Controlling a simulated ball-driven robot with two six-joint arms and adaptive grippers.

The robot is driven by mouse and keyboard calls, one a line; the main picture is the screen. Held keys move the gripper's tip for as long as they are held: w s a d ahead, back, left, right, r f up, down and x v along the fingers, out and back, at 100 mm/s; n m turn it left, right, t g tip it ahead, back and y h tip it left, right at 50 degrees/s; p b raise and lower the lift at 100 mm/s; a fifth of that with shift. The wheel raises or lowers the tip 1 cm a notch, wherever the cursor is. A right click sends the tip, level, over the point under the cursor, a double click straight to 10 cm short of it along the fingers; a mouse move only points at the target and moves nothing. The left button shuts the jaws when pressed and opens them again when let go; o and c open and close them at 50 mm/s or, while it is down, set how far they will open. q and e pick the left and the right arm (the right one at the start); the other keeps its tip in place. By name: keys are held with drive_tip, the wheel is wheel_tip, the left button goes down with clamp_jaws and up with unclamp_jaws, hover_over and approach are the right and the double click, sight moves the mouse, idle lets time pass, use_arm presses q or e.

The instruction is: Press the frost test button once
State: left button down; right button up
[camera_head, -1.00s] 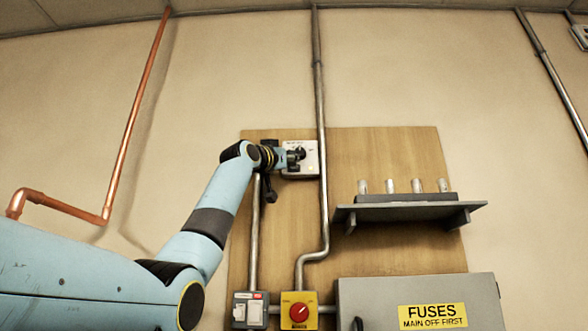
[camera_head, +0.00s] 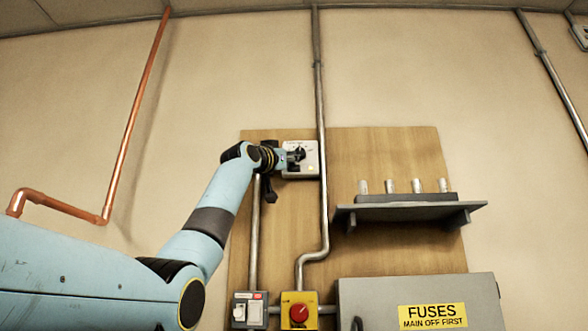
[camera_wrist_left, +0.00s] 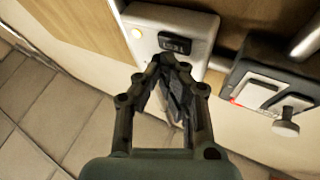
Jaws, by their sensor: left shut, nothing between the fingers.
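A pale control box (camera_head: 302,173) with a dark dial is fixed on the wooden board, left of a vertical metal pipe. In the left wrist view the box (camera_wrist_left: 196,28) shows a lit lamp and a dark labelled rectangle (camera_wrist_left: 174,43). I cannot tell for sure which part is the frost test button. My left gripper (camera_head: 293,157) is at the left side of the box face. In the left wrist view its fingertips (camera_wrist_left: 166,62) are together and empty, just below the dark rectangle. I cannot tell whether they touch the box. My right gripper is out of view.
Below are a grey switch box (camera_head: 250,309), a red knob (camera_head: 299,311) on a yellow plate and a fuse cabinet (camera_head: 416,289). A shelf (camera_head: 412,208) with several metal cylinders is to the right. A bent metal pipe (camera_head: 322,190) runs close beside the control box.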

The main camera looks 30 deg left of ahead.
use_arm(q)
drive_tip(key=shift+w+a, duration=0.3)
drive_tip(key=shift+w, duration=0.15)
idle(0.7)
idle(0.4)
drive_tip(key=shift+s+d+b, duration=0.45)
drive_tip(key=shift+s+b, duration=0.15)
drive_tip(key=shift+s, duration=0.05)
drive_tip(key=shift+s+d+f+b, duration=0.15)
drive_tip(key=shift+s+b, duration=0.1)
drive_tip(key=shift+b, duration=0.15)
drive_tip(key=s+d+b, duration=0.1)
drive_tip(key=s, duration=0.1)
drive_tip(key=s+d+b, duration=0.1)
drive_tip(key=shift+s+d+b, duration=0.15)
drive_tip(key=shift+s+b, duration=0.15)
drive_tip(key=shift+s, duration=0.05)
idle(0.3)
